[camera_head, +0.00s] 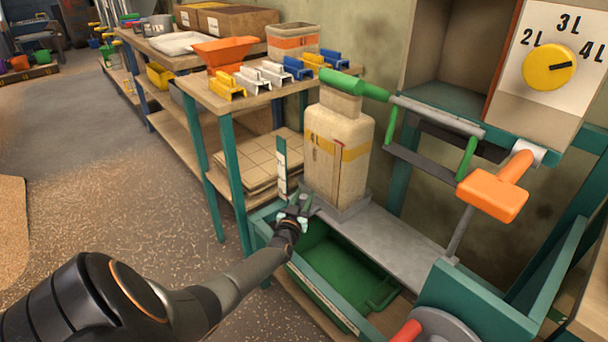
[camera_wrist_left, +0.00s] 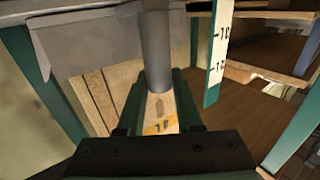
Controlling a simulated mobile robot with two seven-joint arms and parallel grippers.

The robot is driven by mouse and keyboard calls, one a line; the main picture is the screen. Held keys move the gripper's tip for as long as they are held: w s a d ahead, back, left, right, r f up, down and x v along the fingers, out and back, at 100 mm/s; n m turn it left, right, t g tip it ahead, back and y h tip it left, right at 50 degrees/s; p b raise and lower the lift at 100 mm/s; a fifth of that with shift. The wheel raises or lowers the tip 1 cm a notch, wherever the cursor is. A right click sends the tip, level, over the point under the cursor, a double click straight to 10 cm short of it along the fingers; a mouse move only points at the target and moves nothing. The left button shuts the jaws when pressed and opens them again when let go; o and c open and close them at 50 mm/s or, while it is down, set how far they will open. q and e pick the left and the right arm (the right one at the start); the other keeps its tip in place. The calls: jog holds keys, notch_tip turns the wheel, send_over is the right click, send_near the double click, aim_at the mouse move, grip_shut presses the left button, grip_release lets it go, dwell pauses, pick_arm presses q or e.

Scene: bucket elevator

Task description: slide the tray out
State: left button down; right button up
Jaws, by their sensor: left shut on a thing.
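A pale sack-like block (camera_head: 338,160) with a yellow band and a "4L" mark stands upright on a grey metal tray (camera_head: 350,208) at the left end of a long grey plate (camera_head: 405,245). A short grey upright handle post stands at the tray's near left corner. My left gripper (camera_head: 301,207) is shut on this post (camera_wrist_left: 156,45), which stands between its green fingers in the left wrist view. The tray's grey edge (camera_wrist_left: 90,45) shows beside the post there. The joint between post and tray is partly hidden. My right gripper is not in view.
A green bin (camera_head: 345,265) sits in the teal frame below the plate. A graduated teal upright (camera_head: 282,165) stands just beyond my left gripper. A workbench (camera_head: 250,100) with colored blocks is behind. An orange lever (camera_head: 492,197) and yellow dial (camera_head: 549,64) are at right.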

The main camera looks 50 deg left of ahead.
pick_arm(q)
jog(key=c, duration=0.6)
grip_release()
jog(key=shift+a, duration=0.3)
jog(key=shift+d, duration=0.1)
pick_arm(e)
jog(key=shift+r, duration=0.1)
pick_arm(q)
jog(key=shift+s+d, duration=0.1)
jog(key=shift+s, duration=0.1)
jog(key=shift+p+v, duration=3.25)
jog(key=shift+v, duration=2.7)
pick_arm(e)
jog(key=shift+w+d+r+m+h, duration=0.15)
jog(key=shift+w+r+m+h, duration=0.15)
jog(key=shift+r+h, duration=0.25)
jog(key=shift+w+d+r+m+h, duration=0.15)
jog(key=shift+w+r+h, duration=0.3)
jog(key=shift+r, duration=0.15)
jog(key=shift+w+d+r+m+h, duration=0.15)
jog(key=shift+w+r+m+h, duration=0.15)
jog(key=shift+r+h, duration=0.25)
pick_arm(q)
jog(key=shift+s, duration=0.1)
